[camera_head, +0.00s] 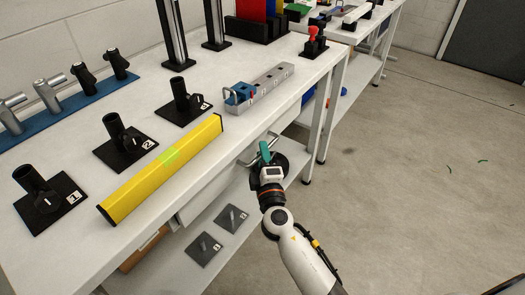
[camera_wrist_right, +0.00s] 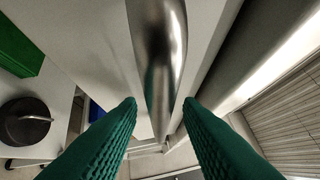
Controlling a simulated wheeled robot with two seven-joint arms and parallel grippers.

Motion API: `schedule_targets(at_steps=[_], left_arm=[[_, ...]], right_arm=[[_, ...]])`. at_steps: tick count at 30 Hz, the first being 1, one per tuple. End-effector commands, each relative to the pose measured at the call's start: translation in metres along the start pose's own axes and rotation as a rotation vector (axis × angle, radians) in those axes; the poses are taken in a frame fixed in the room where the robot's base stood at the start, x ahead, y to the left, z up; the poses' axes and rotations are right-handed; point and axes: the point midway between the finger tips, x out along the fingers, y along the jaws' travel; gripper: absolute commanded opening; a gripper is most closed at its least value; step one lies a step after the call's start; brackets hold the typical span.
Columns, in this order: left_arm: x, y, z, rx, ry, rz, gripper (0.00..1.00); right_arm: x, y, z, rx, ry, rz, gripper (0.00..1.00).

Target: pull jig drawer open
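The jig drawer (camera_head: 205,197) has a white front under the front edge of the white workbench, and it looks flush there. Its curved metal handle (camera_wrist_right: 165,60) fills the middle of the right wrist view; in the head view part of the handle (camera_head: 247,161) shows beside my right gripper (camera_head: 265,152). In the right wrist view the two green fingers of my right gripper (camera_wrist_right: 160,112) stand apart, one on each side of the handle, with gaps visible. My left gripper is in neither view.
A yellow bar (camera_head: 165,168) lies along the bench's front edge. Several black numbered holders (camera_head: 125,143) stand behind it, and a grey block with a blue clamp (camera_head: 262,88) is to the right. A lower shelf (camera_head: 225,225) carries black plates. The floor (camera_head: 420,170) at right is clear.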

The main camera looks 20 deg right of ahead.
Motion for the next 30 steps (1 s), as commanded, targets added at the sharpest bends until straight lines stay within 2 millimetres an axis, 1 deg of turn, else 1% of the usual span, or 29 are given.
schedule_targets(at_steps=[3, 11, 12, 14, 15, 17, 18, 26, 30], left_arm=[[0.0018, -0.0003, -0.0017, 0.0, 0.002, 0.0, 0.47], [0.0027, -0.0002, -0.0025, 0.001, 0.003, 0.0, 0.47], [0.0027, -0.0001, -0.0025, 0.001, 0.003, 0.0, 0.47], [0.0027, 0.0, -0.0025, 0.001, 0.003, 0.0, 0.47], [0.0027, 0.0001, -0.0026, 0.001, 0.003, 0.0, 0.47], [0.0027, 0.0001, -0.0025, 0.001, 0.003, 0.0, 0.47], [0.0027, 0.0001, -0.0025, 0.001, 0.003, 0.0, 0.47], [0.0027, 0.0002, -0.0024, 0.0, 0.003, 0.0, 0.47], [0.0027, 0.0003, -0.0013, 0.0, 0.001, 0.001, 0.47]], right_arm=[[0.0065, -0.0004, 0.0, 0.001, 0.001, 0.0, 0.33], [0.0073, 0.0003, -0.0001, 0.001, 0.0, 0.001, 0.33], [0.0073, 0.0003, -0.0001, 0.001, 0.0, 0.001, 0.29], [0.0072, 0.0002, 0.0, 0.001, 0.0, 0.001, 0.19], [0.0072, 0.0002, 0.0, 0.001, 0.0, 0.001, 0.13], [0.0071, 0.0002, 0.0, 0.001, 0.0, 0.001, 0.03], [0.0071, 0.0003, 0.0, 0.001, 0.0, 0.001, 0.0], [0.0069, 0.0004, -0.0004, 0.0, 0.0, 0.001, 0.0], [0.007, -0.0001, -0.0064, -0.002, 0.0, 0.001, 0.0]])
